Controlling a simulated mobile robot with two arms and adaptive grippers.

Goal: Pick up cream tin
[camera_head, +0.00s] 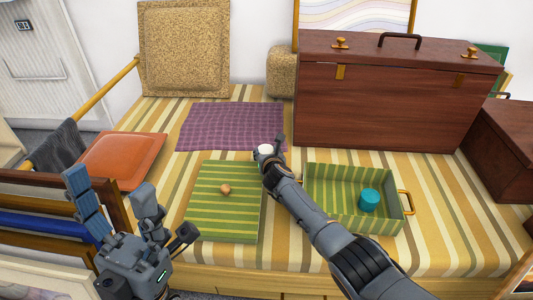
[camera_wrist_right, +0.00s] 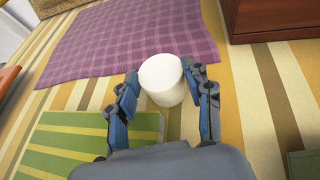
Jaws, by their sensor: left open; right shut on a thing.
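The cream tin (camera_wrist_right: 162,80) is a short white cylinder. In the right wrist view it sits between the two fingers of my right gripper (camera_wrist_right: 165,95), which is shut on it. In the head view the cream tin (camera_head: 265,150) shows at the tip of my right arm, between the purple cloth and the green striped pieces; the hand partly hides it. I cannot tell whether it touches the striped surface. My left gripper (camera_head: 112,215) is open and empty at the lower left, apart from the tin.
A green striped box or lid (camera_head: 210,215) bears a small brown knob. A green striped tray (camera_head: 325,205) holds a teal cylinder (camera_head: 369,199). A purple checked cloth (camera_head: 225,125), an orange cushion (camera_head: 120,160) and a large brown case (camera_head: 395,100) stand around. Striped surface is bare between them.

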